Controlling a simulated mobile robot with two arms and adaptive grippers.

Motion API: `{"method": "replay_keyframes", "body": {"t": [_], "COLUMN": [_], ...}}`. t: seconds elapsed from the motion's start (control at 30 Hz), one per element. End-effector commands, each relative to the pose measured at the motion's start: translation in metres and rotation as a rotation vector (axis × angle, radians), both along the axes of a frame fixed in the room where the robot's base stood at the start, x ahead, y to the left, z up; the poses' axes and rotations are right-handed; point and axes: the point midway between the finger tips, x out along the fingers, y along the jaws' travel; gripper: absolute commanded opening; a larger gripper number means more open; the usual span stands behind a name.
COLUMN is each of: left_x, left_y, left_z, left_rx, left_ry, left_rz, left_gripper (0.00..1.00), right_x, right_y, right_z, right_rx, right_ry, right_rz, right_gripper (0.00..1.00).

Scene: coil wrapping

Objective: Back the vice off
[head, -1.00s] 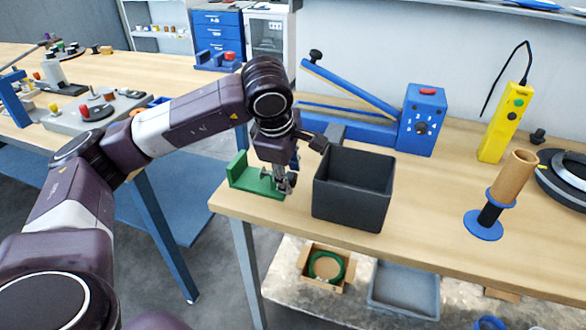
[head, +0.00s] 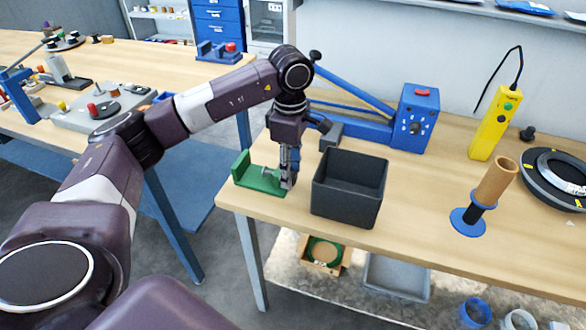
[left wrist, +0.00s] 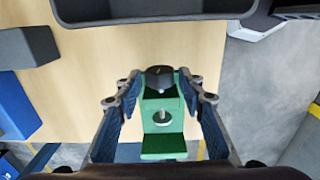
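The green vice (head: 248,178) stands at the left front corner of the workbench (head: 415,215). In the left wrist view the vice (left wrist: 162,146) shows its plates, a metal screw (left wrist: 162,117) between them and a dark knob (left wrist: 160,78) at one end. My left gripper (head: 288,180) points down at the vice's right end, partly hiding it. In the wrist view the left gripper (left wrist: 161,98) is open, one finger on each side of the knob. I see gaps between fingers and knob. My right gripper is not in view.
A dark open bin (head: 348,188) stands close to the right of the gripper. A blue lever tool (head: 413,118) is behind it. A yellow pendant (head: 495,124) and a spool on a blue-flanged stand (head: 467,221) are farther right. Bare bench lies between bin and stand.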

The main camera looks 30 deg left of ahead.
Motion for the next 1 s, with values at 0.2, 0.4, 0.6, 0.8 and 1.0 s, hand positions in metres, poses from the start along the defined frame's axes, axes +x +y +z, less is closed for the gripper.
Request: {"method": "replay_keyframes", "body": {"t": [0.2,0.4,0.6,0.8,1.0], "left_x": [0.001,0.001,0.004,0.007,0.009], "left_y": [0.000,0.000,0.000,0.000,0.001], "left_z": [-0.001,0.000,0.003,0.001,-0.002], "left_rx": [-0.008,-0.008,-0.031,-0.055,-0.076], "left_ry": [0.027,0.031,0.123,0.224,0.309], "left_rz": [0.000,0.000,0.002,0.002,0.001], "left_gripper": [0.36,0.36,0.36,0.36,0.36], "right_x": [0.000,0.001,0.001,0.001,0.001], "right_y": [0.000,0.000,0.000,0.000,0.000], "right_z": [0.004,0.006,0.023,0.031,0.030], "right_rx": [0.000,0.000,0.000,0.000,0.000], "right_ry": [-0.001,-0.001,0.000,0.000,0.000], "right_rz": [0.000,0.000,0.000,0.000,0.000], "right_gripper": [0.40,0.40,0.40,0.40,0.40]}}
